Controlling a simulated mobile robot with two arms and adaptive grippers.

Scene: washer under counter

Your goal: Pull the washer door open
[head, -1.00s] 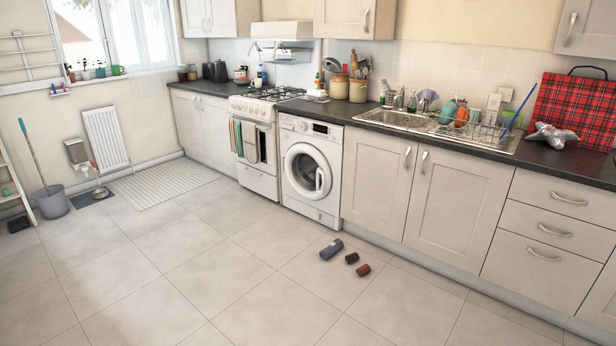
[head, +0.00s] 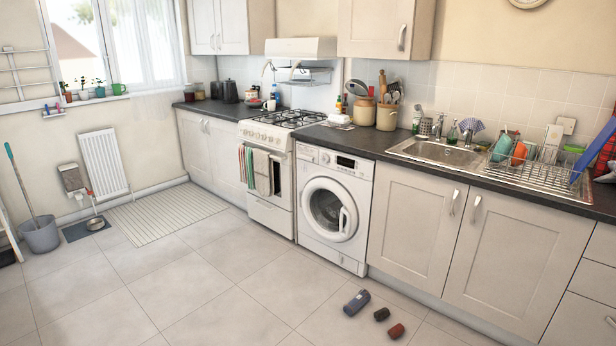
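The white washer (head: 334,206) stands under the dark counter, between the cooker and the cupboards, in the head view. Its round door (head: 329,210) appears shut, with a white rim around dark glass. The door handle (head: 344,221) is on the right side of the door. Neither of my grippers is in view.
The tiled floor (head: 215,280) is otherwise largely clear.

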